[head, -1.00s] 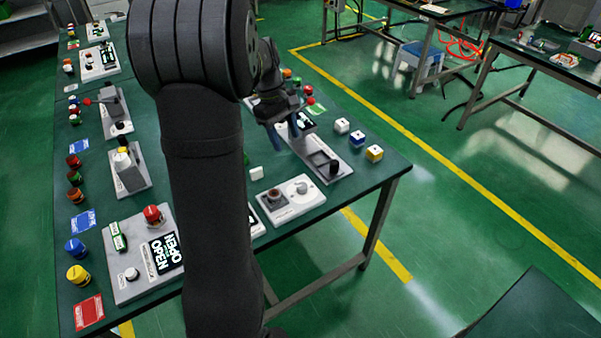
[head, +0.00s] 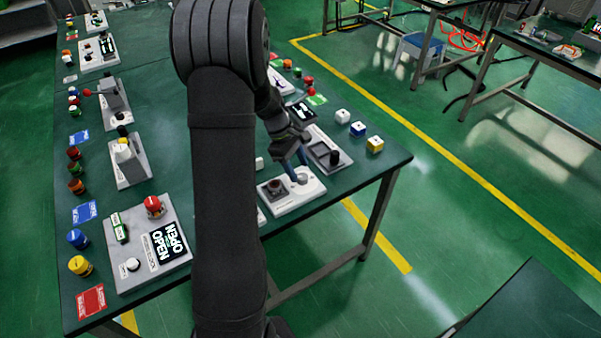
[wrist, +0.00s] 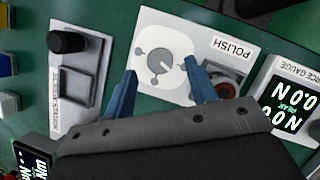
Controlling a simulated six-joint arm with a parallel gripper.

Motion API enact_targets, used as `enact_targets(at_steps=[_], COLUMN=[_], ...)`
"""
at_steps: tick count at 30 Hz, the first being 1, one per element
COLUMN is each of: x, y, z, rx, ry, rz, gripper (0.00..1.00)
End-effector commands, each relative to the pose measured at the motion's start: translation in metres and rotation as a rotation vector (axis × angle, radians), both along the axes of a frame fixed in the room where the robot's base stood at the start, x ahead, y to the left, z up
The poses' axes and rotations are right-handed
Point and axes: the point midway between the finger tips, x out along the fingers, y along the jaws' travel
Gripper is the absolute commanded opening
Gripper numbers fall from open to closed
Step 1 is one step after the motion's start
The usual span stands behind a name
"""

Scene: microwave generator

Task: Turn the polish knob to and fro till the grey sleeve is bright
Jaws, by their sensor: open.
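The white polish board (head: 290,205) lies near the right edge of the green table. In the wrist view, its round grey polish knob (wrist: 160,62) carries a pointer mark and sits on a pale plate with dark dots. My gripper (wrist: 161,68) is open, with one blue finger on each side of the knob and clear gaps between. In the head view my gripper (head: 299,178) is over the knob end of the board and partly hides the knob. A dark socket on the board holds a round, reddish-brown piece (wrist: 229,88), partly behind a finger; I cannot make out a grey sleeve.
A screen station (wrist: 80,80) with a black knob stands close on one side, a force gauge (wrist: 290,95) on the other. White, blue and yellow blocks (head: 358,129) stand beyond. My arm hides the table's middle.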

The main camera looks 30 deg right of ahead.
Motion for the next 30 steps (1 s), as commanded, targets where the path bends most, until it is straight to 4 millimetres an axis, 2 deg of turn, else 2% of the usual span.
enact_targets(at_steps=[6, 17, 24, 30], x=[-0.009, -0.01, -0.01, -0.01], y=[-0.005, -0.006, -0.006, -0.006], z=[-0.023, -0.027, -0.027, -0.027], rx=[0.001, 0.0, 0.0, 0.0], ry=[0.001, 0.0, 0.0, 0.0], rz=[-0.002, -0.001, -0.001, -0.01], gripper=[0.52, 0.52, 0.07, 0.07])
